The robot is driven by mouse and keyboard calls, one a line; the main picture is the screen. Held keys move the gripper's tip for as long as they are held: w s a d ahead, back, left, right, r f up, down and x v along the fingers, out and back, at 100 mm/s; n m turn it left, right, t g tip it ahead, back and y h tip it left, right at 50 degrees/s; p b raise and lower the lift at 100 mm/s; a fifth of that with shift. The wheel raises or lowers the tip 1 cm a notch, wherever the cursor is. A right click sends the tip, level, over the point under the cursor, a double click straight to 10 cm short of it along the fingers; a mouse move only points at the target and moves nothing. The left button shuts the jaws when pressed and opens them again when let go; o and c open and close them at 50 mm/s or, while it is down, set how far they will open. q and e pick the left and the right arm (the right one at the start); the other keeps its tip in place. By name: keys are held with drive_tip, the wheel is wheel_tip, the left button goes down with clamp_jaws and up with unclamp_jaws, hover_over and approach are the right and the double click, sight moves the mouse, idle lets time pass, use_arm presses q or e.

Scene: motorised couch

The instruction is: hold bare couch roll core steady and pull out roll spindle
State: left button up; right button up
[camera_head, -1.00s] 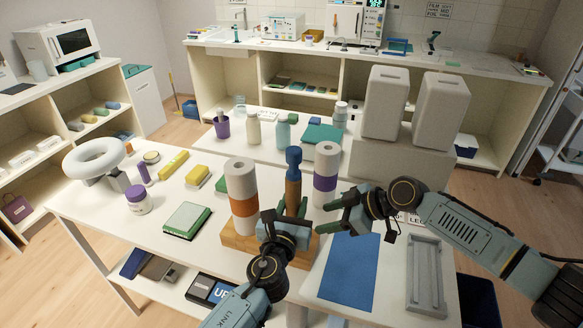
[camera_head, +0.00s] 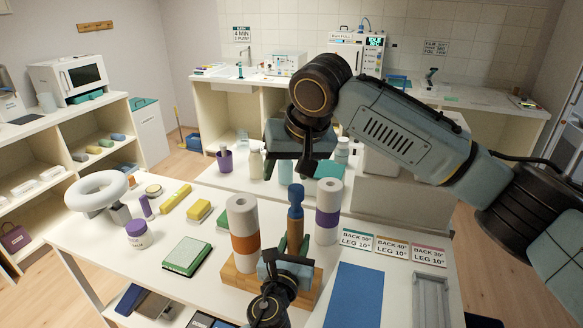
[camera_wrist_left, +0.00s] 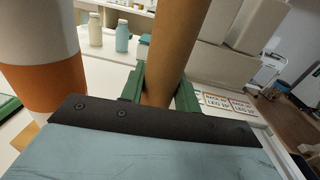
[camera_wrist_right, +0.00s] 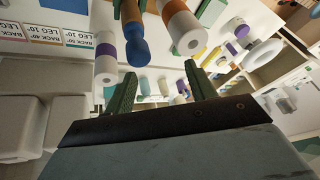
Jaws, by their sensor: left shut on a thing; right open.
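The bare couch roll core (camera_head: 295,229) is a brown tube standing upright between two white rolls. The blue roll spindle (camera_head: 296,197) sticks out of its top, with a rounded knob. My left gripper (camera_head: 292,250) is shut around the lower part of the core; the left wrist view shows the brown core (camera_wrist_left: 168,50) between its green fingers. My right gripper (camera_head: 301,165) is open and empty, above and apart from the spindle. In the right wrist view the spindle (camera_wrist_right: 135,45) lies beyond the open fingers, closer to the left one.
An orange-banded roll (camera_head: 243,225) and a purple-banded roll (camera_head: 328,208) flank the core closely. A wooden base (camera_head: 238,282) is below. Setting cards (camera_head: 392,248), a blue mat (camera_head: 355,295) and a grey tray (camera_head: 430,298) lie to the right.

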sight(296, 203)
drive_tip(key=f+m+h, duration=0.1)
drive_tip(key=f, duration=0.2)
drive_tip(key=w+d+f+m+h, duration=0.1)
drive_tip(key=f+m, duration=0.1)
drive_tip(key=f, duration=0.1)
drive_tip(key=f+m+h, duration=0.1)
drive_tip(key=f+m, duration=0.1)
drive_tip(key=f, duration=0.1)
drive_tip(key=shift+w+d+f+t+h, duration=0.1)
drive_tip(key=shift+w+d+t+h, duration=0.1)
drive_tip(key=shift+d+t+h, duration=0.15)
drive_tip(key=shift+c, duration=0.3)
drive_tip(key=c, duration=1)
drive_tip(key=o, duration=1.1)
drive_tip(key=shift+c, duration=0.2)
